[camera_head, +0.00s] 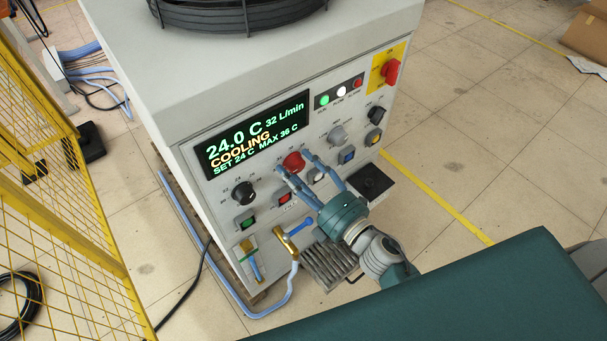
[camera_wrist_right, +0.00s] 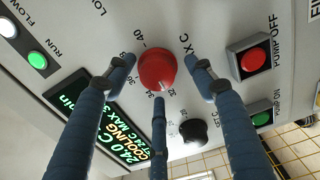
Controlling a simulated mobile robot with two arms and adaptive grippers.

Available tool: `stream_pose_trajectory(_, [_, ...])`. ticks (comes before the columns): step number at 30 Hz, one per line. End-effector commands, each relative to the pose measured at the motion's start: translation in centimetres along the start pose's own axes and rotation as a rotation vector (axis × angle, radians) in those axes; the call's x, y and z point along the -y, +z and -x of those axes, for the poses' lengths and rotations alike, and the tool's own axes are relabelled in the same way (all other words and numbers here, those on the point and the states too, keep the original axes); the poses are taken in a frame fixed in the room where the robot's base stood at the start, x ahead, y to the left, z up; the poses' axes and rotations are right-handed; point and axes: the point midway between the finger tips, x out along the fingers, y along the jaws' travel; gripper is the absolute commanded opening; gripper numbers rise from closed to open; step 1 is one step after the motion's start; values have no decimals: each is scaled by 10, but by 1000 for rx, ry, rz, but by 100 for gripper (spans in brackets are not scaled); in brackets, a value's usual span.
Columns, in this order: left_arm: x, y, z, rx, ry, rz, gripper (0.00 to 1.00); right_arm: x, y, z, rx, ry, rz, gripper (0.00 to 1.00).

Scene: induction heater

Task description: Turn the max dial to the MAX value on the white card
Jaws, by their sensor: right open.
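The red max dial (camera_head: 293,162) is on the front panel of the white machine, below the display. In the wrist view the dial (camera_wrist_right: 157,68) is seen close up, with a scale around it and a pale pointer mark at its lower edge. My right gripper (camera_head: 308,173) is open in front of the panel. In the wrist view its fingers (camera_wrist_right: 160,75) are spread around the dial, with gaps at both sides. The lit display (camera_head: 258,135) reads 24.0 C, 32 L/min, COOLING, SET 24 C, MAX 36 C. I cannot make out a white card. My left gripper is out of view.
A black dial (camera_head: 243,193) is left of the red one, and a grey knob (camera_head: 337,135) is right. Lit push buttons (camera_head: 285,198) run below. A brass pipe (camera_head: 287,243) and a finned block (camera_head: 328,264) are under my gripper. A yellow mesh fence (camera_head: 65,215) stands left.

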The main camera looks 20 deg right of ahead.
Motion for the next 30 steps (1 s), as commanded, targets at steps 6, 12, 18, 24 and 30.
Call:
stream_pose_trajectory(6, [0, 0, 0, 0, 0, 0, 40, 2, 0, 29, 1, -5, -2, 54])
stream_pose_trajectory(12, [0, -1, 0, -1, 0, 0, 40, 2, -2, 73, 0, -5, -4, 54])
stream_pose_trajectory(18, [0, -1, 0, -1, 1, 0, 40, 1, -3, 105, -1, -3, -1, 54])
stream_pose_trajectory(24, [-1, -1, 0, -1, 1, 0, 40, 0, -3, 118, -3, 0, 1, 54])
stream_pose_trajectory(30, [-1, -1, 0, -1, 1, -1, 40, -1, -3, 118, -4, 1, 1, 54])
